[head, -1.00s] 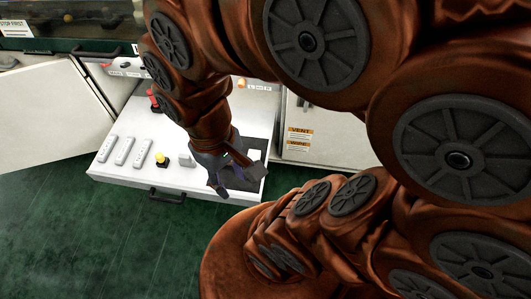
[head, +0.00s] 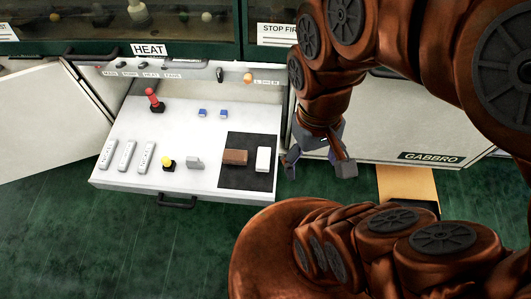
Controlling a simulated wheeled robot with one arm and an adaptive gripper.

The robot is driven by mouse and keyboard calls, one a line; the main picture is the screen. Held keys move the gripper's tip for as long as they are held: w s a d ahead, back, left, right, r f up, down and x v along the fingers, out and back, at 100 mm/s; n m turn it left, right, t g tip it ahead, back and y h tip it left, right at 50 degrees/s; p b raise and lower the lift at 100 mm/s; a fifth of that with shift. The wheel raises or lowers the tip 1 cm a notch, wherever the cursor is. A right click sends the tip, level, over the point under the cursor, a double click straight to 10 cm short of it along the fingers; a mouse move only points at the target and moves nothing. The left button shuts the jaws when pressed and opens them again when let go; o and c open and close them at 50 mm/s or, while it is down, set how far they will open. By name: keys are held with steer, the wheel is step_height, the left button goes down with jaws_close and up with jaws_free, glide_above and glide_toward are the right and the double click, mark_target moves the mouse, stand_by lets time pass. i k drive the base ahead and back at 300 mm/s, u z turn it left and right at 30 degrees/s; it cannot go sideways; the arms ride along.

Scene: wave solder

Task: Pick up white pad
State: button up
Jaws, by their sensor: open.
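The white pad (head: 263,159) is a small white block standing on a black mat (head: 233,183) at the right end of the pulled-out drawer. A brown block (head: 235,157) lies just left of it on the same mat. My gripper (head: 318,168) is open and empty, right of the pad and beyond the drawer's right edge. Its fingers point down and touch neither block.
The white drawer (head: 187,123) also holds a red-handled lever (head: 153,98), two blue pieces (head: 213,113), a yellow-topped knob (head: 168,162), a grey piece (head: 195,162) and white strips (head: 127,155). Open cabinet doors (head: 45,115) flank it. Green floor (head: 120,240) lies in front.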

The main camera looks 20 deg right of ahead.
mark_target(263, 159)
steer(key=z, duration=0.05)
steer(key=k, duration=0.5)
steer(key=u, duration=1.95)
steer(key=i, duration=1.45)
steer(key=z, duration=2.1)
